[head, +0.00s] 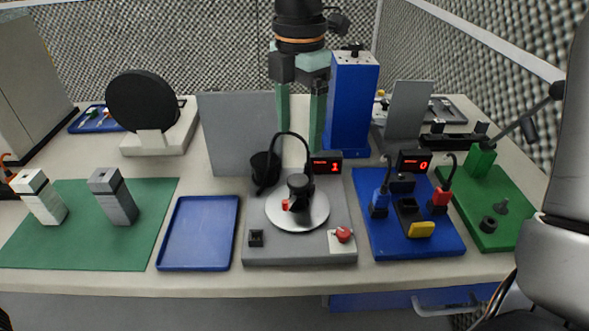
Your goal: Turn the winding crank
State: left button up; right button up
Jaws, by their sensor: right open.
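No part is plainly marked as the winding crank. A small black fitting (354,49) sits on top of the tall blue tower (350,105) at the back; its shape is too small to make out. A pale round disc (314,216) with a black hub and a small red part (286,204) lies on the grey station in the middle. My right gripper (300,128) points down from the top centre, its two green fingers apart and empty. It shows just left of the blue tower, its tips above and behind the disc in the picture. My left gripper is out of view.
A grey upright panel (232,135) stands behind the grey station (270,258). To the right are a blue board (385,240) with plugs and a green board (510,230) with a long lever (527,118). A blue tray (198,235) is empty. Block stacks (112,196) stand at left.

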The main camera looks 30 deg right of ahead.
aim_at(298, 179)
notch_tip(298, 179, down, 10)
jog(key=shift+r+b, duration=0.1)
jog(key=shift+b, duration=0.2)
jog(key=shift+w, duration=0.1)
grip_shut()
dwell(0.5)
